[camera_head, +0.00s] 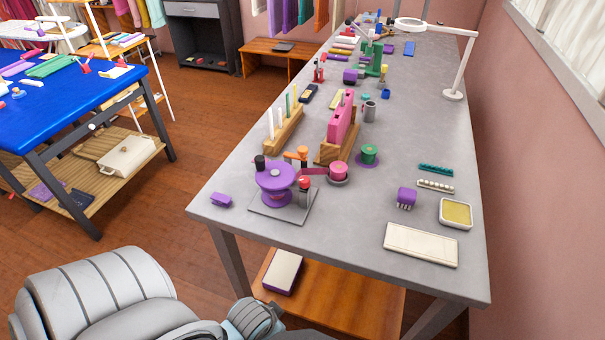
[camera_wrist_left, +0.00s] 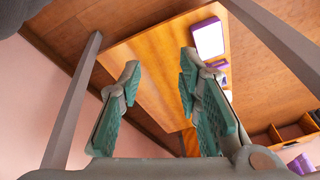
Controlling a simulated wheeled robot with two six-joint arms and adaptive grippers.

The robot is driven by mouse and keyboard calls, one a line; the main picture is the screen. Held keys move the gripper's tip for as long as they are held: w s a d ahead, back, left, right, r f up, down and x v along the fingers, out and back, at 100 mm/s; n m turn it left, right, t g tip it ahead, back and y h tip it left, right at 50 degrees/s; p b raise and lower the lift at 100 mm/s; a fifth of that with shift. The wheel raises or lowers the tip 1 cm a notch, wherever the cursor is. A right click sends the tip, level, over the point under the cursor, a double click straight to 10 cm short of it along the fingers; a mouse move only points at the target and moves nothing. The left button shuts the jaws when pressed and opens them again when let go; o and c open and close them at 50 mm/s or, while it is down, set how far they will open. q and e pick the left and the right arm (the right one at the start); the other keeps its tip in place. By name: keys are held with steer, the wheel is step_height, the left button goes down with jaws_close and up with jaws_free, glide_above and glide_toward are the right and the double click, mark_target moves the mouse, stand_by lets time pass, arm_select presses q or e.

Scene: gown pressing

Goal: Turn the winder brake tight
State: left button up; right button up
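The winder (camera_head: 277,178) stands on a grey base plate (camera_head: 267,213) near the table's front left corner. It has a large purple wheel with a black knob (camera_head: 260,162), an orange-topped post (camera_head: 302,152) and a small red-topped part (camera_head: 304,184) at its right side. I cannot tell for sure which part is the brake. A pink spool (camera_head: 338,170) sits to its right. My left gripper (camera_wrist_left: 159,68) is open and empty, its teal-padded fingers apart, with the table's lower shelf beyond them. Its fingers do not show in the head view. My right gripper is not in view.
The grey table (camera_head: 350,240) also holds a purple block (camera_head: 221,200), a white slab (camera_head: 421,244), a yellow-filled tray (camera_head: 456,213) and a wooden rack (camera_head: 284,128). A white and purple box (camera_head: 283,271) lies on the lower shelf (camera_head: 345,305). The front middle tabletop is clear.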

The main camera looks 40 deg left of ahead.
arm_select(q)
steer(key=w+a+r+m+t+y, duration=0.25)
steer(key=w+r+t, duration=0.45)
steer(key=w+r, duration=0.65)
steer(key=w+a+r+m+t+y, duration=0.1)
steer(key=w+a+r+m+t, duration=0.45)
steer(key=r, duration=1.25)
steer(key=w+d+r+m+t+h, duration=0.35)
steer(key=w+r+t, duration=0.25)
steer(key=r, duration=0.3)
steer(key=d+r+m+g+h, duration=0.35)
steer(key=d+m+h, duration=0.25)
steer(key=m+h, duration=0.4)
steer(key=d+r+m+g+h, duration=0.2)
steer(key=d+r+m+h, duration=0.35)
steer(key=m, duration=0.65)
steer(key=m+g+y, duration=0.7)
steer(key=g+y, duration=0.5)
steer(key=y, duration=0.1)
glide_toward(305, 179)
steer(key=shift+h, duration=0.25)
steer(key=x, duration=0.8)
steer(key=shift+a+f, duration=0.25)
steer(key=shift+f, duration=0.15)
jaws_close()
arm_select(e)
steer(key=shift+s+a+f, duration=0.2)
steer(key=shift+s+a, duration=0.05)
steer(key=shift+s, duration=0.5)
